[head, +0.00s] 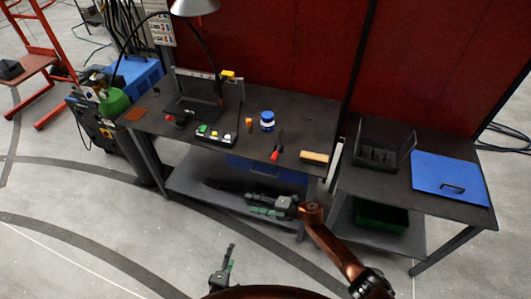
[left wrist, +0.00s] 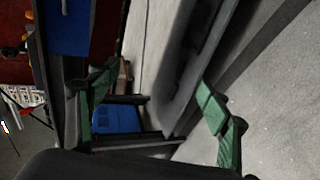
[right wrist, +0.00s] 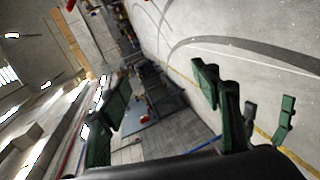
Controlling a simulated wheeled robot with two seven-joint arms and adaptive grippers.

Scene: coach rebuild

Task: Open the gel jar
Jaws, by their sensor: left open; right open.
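The gel jar (head: 267,121) is a blue and white jar standing upright on the dark workbench in the head view. Its lid looks blue and on. My right gripper (head: 262,206) is open and empty, in front of the bench at about its lower shelf, away from the jar. My left gripper (head: 224,268) is open and empty, lower and nearer, over the floor. The green fingers of the left gripper (left wrist: 155,112) are spread wide in the left wrist view. The right gripper's fingers (right wrist: 165,95) are spread in the right wrist view. I cannot make out the jar in either wrist view.
On the workbench (head: 302,118) stand a button box (head: 216,135), a black tray (head: 198,106), a red-handled tool (head: 276,154) and a wooden-topped brush (head: 314,157). A side table to the right holds a black rack (head: 380,155) and a blue panel (head: 450,178). The floor in front is clear.

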